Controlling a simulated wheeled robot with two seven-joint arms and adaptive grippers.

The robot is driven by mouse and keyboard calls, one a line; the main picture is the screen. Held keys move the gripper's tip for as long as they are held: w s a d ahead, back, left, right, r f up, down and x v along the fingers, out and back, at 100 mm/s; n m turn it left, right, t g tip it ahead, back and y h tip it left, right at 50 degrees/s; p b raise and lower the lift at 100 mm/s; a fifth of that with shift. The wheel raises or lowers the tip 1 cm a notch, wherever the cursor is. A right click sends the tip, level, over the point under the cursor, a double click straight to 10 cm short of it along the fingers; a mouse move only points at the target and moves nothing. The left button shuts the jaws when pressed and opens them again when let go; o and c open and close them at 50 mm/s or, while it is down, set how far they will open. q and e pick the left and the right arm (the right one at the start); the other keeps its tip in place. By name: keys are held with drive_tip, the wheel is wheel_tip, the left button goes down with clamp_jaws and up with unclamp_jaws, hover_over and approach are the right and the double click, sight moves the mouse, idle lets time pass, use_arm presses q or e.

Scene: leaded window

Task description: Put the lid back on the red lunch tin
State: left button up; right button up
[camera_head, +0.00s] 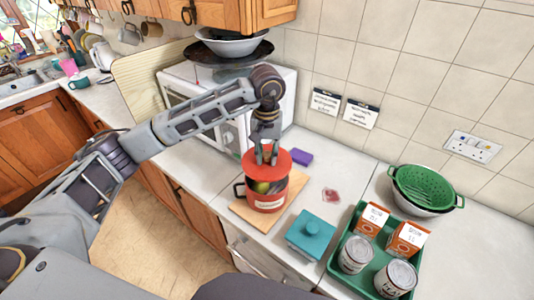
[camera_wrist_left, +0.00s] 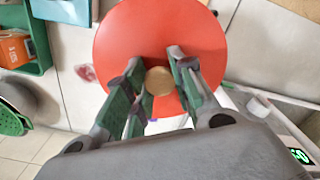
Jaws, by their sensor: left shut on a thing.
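The red lunch tin (camera_head: 266,201) stands upright on a wooden board, with a dark handle on its left side and a pale label in front. Roundish yellow-green contents show in its open top. My left gripper (camera_head: 267,154) is shut on the tan knob (camera_wrist_left: 159,81) of the round red lid (camera_head: 283,164). It holds the lid above the tin, toward the back of the opening, with a gap at the front. In the left wrist view the red lid (camera_wrist_left: 125,35) fills the middle and hides most of the tin. My right gripper is not in view.
The wooden board (camera_head: 243,209) lies near the counter's front edge. A teal lidded box (camera_head: 311,236) and a green tray (camera_head: 333,268) with cans and cartons stand to the right. A purple block (camera_head: 302,157) lies behind; a white microwave (camera_head: 228,127) stands back left.

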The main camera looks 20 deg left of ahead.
sight(267, 160)
use_arm(q)
drive_tip(key=shift+f, duration=0.15)
idle(0.4)
drive_tip(key=shift+f+b, duration=0.55)
drive_tip(key=shift+f, duration=1.5)
drive_tip(key=shift+f+b, duration=1)
drive_tip(key=shift+b, duration=0.05)
drive_tip(key=shift+f+b, duration=0.15)
drive_tip(key=shift+b, duration=1.55)
idle(2.5)
